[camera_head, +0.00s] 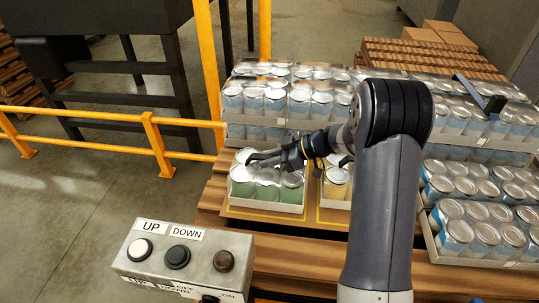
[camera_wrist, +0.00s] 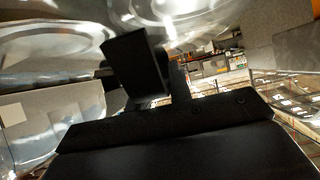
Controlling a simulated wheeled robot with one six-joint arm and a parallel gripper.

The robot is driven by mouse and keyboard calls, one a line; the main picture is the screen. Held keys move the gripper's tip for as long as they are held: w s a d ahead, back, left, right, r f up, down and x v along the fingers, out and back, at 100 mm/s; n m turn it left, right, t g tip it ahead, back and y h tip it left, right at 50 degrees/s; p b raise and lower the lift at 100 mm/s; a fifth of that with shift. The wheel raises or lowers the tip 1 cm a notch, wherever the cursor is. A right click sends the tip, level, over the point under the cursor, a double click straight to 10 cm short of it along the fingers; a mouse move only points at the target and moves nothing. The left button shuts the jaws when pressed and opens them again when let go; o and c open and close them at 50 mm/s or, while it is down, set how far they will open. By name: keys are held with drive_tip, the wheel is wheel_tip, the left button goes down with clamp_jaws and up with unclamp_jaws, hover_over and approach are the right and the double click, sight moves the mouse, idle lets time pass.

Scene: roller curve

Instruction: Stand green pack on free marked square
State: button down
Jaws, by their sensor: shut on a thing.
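The green pack (camera_head: 267,188), a low pale tray of cans with green sides and silver lids, is upright at the front left of the pallet. It is over a yellow-outlined marked square (camera_head: 262,217); I cannot tell whether its base touches it. My gripper (camera_head: 275,157) is shut on the green pack at its top, reaching in from the right. In the wrist view my dark gripper (camera_wrist: 145,75) is close to blurred silver lids and a pale tray wall (camera_wrist: 30,115). The finger contact is hidden.
A yellow pack (camera_head: 334,185) stands just right of the green pack, partly behind my arm. Blue packs (camera_head: 290,100) are stacked behind, with more blue packs (camera_head: 470,225) at right. A button box (camera_head: 185,255) is in front. An orange railing (camera_head: 155,140) runs at left.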

drive_tip(key=c, duration=1.3)
unclamp_jaws()
drive_tip(key=shift+f, duration=0.15)
drive_tip(key=v, duration=1.2)
drive_tip(key=shift+b, duration=0.3)
